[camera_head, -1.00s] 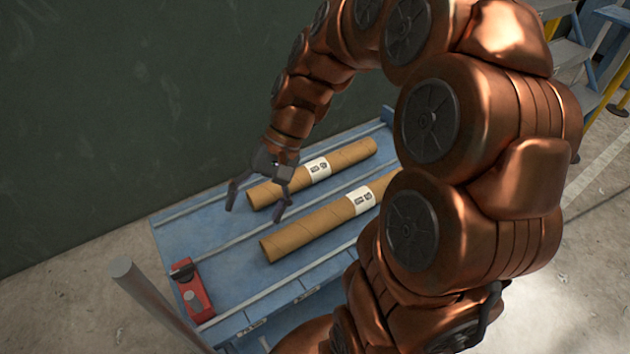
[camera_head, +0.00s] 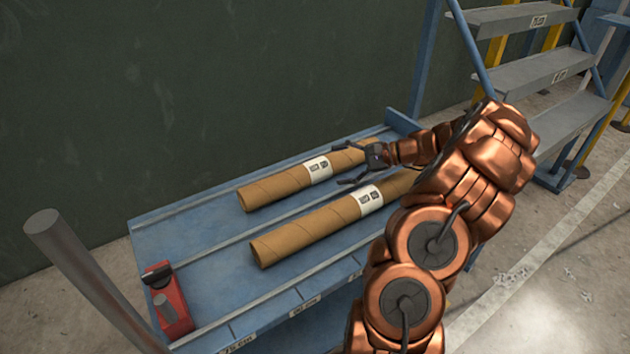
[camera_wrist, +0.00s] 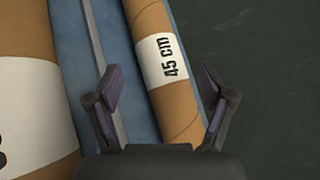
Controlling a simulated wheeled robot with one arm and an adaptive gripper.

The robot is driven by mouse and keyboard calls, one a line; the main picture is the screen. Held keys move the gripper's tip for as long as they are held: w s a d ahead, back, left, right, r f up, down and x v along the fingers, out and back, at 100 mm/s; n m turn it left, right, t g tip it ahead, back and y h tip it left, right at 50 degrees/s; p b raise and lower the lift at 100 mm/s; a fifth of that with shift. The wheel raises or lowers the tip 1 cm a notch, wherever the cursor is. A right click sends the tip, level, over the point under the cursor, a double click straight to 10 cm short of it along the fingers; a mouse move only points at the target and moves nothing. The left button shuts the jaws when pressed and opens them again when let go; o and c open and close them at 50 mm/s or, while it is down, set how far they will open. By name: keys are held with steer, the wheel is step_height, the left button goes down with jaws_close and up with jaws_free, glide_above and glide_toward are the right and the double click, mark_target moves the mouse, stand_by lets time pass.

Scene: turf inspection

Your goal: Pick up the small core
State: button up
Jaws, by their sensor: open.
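Two brown cardboard cores lie side by side on a blue shelf. The back core (camera_head: 275,187), nearer the dark wall, is the slimmer one. In the wrist view this slim core (camera_wrist: 152,85) has a white label reading "45 cm". The thicker front core (camera_head: 300,236) also shows at the left of the wrist view (camera_wrist: 25,50). My gripper (camera_head: 340,165) is open and empty at the right part of the slim core. In the wrist view its fingers (camera_wrist: 158,78) appear on either side of that core. Their height above it is hard to tell.
The blue shelf (camera_head: 180,235) has low metal rails along it. A red tool (camera_head: 170,305) sits at its left front corner, near a grey post (camera_head: 85,275). The dark green wall (camera_head: 200,90) stands close behind. Grey steps (camera_head: 525,70) stand at right.

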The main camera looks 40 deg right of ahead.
mark_target(325, 170)
steer(key=shift+s+d+f+m+t, duration=0.1)
steer(key=shift+d+f+m+t, duration=0.05)
steer(key=shift+d+f, duration=0.35)
steer(key=shift+s+d+f+m+t, duration=0.15)
steer(key=shift+d+f, duration=0.1)
steer(key=shift+d, duration=0.35)
steer(key=shift+b+x, duration=0.9)
steer(key=shift+x, duration=2.8)
steer(key=shift+w+d+r, duration=0.1)
steer(key=shift+w, duration=0.05)
steer(key=shift+c, duration=0.2)
steer(key=c, duration=1.3)
steer(key=shift+o, duration=0.2)
